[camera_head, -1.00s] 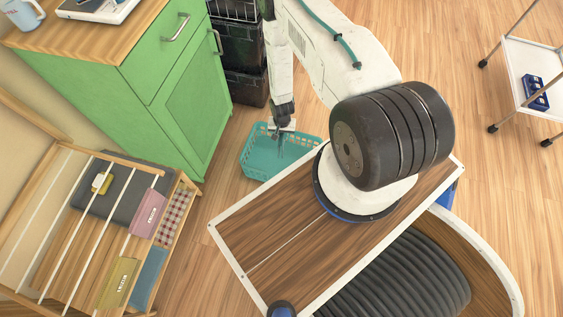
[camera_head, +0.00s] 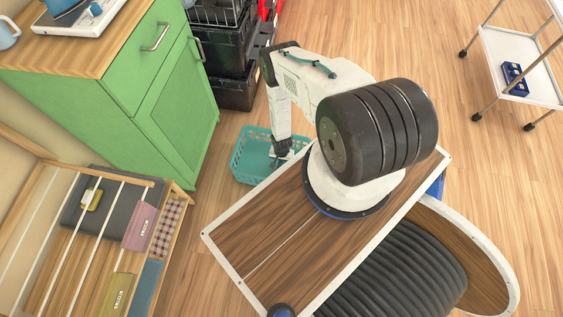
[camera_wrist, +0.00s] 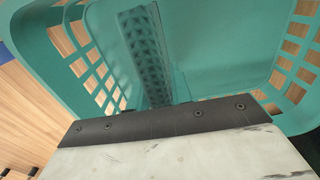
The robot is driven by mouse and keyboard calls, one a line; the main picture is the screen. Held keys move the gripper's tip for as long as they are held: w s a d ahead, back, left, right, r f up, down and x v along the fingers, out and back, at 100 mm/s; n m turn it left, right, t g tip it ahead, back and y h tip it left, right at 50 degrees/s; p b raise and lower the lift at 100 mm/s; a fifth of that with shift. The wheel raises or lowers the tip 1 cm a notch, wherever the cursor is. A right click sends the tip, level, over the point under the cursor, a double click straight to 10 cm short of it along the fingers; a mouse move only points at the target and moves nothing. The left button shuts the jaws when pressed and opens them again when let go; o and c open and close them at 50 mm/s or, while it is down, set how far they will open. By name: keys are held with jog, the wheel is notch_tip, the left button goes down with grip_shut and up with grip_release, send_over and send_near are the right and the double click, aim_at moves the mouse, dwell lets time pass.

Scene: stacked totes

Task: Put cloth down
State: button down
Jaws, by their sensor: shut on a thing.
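A teal plastic basket (camera_head: 240,165) with slotted walls stands on the floor, left of my base and beside the green cabinet. My gripper (camera_head: 276,162) points down inside the basket, near its right side, and is shut. My arm and deck hide the basket's right end in the head view.
The green cabinet (camera_head: 110,110) and black crates (camera_head: 228,55) stand close behind the basket. A wooden rack (camera_head: 172,240) with folded items and boxes is at the lower left. A white cart (camera_head: 515,45) stands far right. Bare floor lies between.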

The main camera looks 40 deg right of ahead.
jog(key=shift+f, duration=0.4)
jog(key=shift+f, duration=0.6)
jog(key=c, duration=1.3)
grip_release()
jog(key=shift+o, duration=0.2)
jog(key=shift+r, duration=0.1)
